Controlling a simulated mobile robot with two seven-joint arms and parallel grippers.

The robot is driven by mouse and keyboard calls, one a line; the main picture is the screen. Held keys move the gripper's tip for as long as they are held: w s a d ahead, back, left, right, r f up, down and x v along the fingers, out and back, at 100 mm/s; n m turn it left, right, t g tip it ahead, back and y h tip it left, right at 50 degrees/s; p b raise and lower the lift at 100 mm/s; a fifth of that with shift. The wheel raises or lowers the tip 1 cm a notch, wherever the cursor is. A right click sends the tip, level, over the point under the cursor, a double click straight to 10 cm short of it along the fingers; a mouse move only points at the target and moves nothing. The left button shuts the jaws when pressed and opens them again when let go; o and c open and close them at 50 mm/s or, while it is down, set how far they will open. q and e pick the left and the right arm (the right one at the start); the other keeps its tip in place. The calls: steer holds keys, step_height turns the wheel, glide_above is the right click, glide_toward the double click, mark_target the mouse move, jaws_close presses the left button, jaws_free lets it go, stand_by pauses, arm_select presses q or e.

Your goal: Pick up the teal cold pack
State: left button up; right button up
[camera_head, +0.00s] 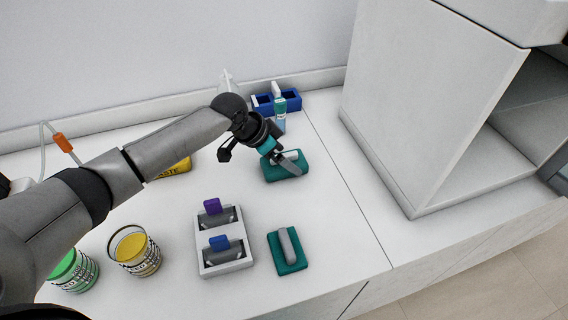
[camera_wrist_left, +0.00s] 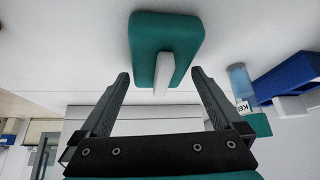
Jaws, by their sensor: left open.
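Two teal blocks with pale grips lie on the white bench. One teal pack (camera_head: 287,173) lies toward the back, below my left gripper (camera_head: 287,158), which partly hides it. The other teal pack (camera_head: 290,263), with a grey bar on top, lies nearer the front. In the left wrist view, a teal pack (camera_wrist_left: 165,35) with a pale upright grip (camera_wrist_left: 164,75) is ahead of my left gripper (camera_wrist_left: 162,78). The fingers are apart, one on each side of the grip. Whether they touch it I cannot tell. My right gripper is not in view.
A white holder (camera_head: 233,267) with purple and blue tabs stands left of the front pack. A bottle (camera_head: 279,103) and blue box (camera_head: 291,101) stand behind. Tins (camera_head: 134,252) are at front left. A white cabinet (camera_head: 425,105) rises at right. Bench between is clear.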

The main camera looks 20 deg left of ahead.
arm_select(q)
steer(key=c, duration=1.2)
